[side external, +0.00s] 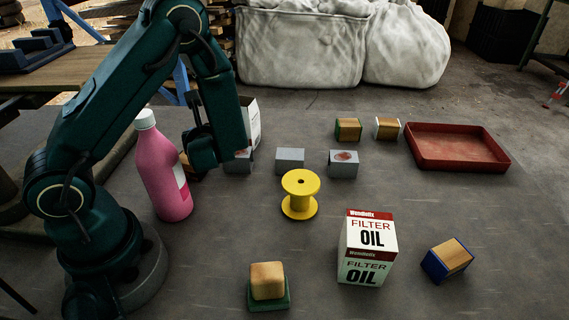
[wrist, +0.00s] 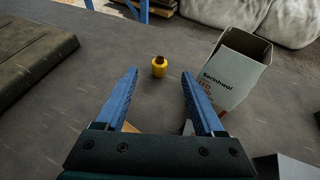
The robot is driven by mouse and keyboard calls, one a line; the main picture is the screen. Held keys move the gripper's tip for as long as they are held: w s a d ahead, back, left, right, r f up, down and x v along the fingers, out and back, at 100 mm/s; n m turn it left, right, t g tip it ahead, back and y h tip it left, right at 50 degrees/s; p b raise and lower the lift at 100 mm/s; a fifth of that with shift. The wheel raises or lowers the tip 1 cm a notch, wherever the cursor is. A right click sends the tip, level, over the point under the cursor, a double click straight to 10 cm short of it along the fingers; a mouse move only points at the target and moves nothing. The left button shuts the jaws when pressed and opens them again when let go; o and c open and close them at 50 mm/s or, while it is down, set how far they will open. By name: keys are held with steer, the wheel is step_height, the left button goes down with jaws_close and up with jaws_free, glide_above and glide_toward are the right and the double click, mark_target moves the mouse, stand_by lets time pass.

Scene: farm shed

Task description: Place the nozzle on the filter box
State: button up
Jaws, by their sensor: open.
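The filter box (side external: 366,250) is a white, red and green carton marked FILTER OIL. It stands upright at the front right of the table in the side view. A small yellow piece with a dark top, which looks like the nozzle (wrist: 159,67), stands on the table in the wrist view. It lies beyond my fingertips, roughly centred between them. I cannot make it out in the side view, where my arm may hide it. My gripper (wrist: 160,80) is open with nothing between its blue fingers. In the side view its fingers are mostly hidden by my arm.
An open white carton (wrist: 229,72) stands close to my right finger. A pink bottle (side external: 164,175), yellow spool (side external: 300,183), several grey and wooden blocks (side external: 290,161) and a red tray (side external: 458,150) are spread about. Bare table lies between the spool and the filter box.

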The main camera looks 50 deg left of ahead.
stand_by(0.3)
step_height(320, 180, up, 12)
steer(key=s+a+f+n+g+h, duration=0.2)
steer(key=s+f+n+g+h, duration=0.4)
steer(key=n, duration=0.9)
steer(key=w+a+r+n+t+h, duration=0.5)
steer(key=w+n, duration=0.3)
steer(key=n, duration=0.5)
steer(key=shift+g+y, duration=0.3)
steer(key=shift+g, duration=0.1)
steer(key=f, duration=0.9)
steer(key=shift+d+f, duration=0.2)
steer(key=shift+f, duration=0.15)
steer(key=shift+x, duration=2.5)
